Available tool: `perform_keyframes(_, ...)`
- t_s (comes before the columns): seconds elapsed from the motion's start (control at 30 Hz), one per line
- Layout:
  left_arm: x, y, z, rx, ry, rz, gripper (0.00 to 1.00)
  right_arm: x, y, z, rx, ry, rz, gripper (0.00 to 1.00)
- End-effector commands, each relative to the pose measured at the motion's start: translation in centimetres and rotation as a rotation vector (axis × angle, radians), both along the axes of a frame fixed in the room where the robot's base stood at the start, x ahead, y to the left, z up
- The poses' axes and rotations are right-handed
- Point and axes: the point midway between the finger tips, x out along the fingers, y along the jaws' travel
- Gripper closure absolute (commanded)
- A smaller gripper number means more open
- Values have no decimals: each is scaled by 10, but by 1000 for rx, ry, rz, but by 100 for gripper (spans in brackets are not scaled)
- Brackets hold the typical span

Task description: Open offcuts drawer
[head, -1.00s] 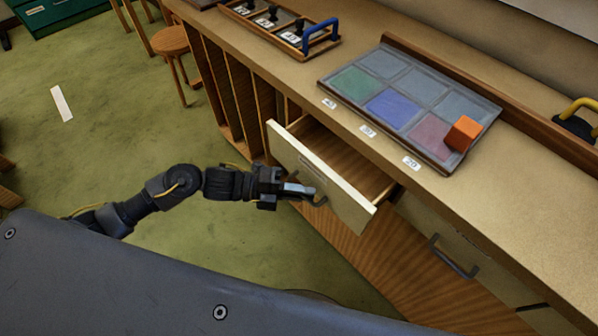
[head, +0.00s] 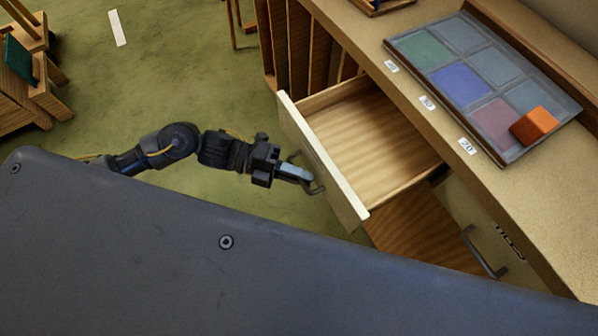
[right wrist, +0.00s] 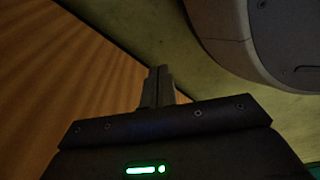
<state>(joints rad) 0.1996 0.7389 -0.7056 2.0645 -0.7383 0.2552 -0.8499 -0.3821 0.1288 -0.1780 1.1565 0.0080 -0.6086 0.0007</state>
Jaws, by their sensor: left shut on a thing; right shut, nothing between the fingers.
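The drawer (head: 365,135) under the bench top is pulled well out, and its bare wooden inside looks empty. Its cream front panel (head: 318,160) faces my left arm. My left gripper (head: 305,180) is shut on the drawer's handle (head: 318,188) at the outer side of that front. My right gripper (right wrist: 158,88) shows in the right wrist view, with its fingers together and nothing between them. It is near a striped wooden surface.
A leaded panel (head: 458,82) with coloured panes lies on the bench top (head: 540,205), with an orange block (head: 535,124) on its near right corner. A second handle (head: 484,252) is on a closed front to the right.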

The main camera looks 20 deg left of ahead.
Motion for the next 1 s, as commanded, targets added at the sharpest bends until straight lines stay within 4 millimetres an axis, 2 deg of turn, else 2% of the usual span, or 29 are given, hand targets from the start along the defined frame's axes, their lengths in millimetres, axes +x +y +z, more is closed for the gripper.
perform_keyframes(0.1,-1,0,0,-1,1,-1,80,0,0,0,0,0,0,100)
perform_keyframes(0.33,0,1,0,0,1,0,80,0,0,0,0,0,0,100)
perform_keyframes(0.47,0,9,0,1,1,2,80,-1,0,-2,-1,3,0,100)
perform_keyframes(0.8,0,73,8,4,2,2,80,26,14,19,16,-21,-7,100)
perform_keyframes(1.0,0,99,13,1,2,1,80,33,18,28,20,-24,-9,100)
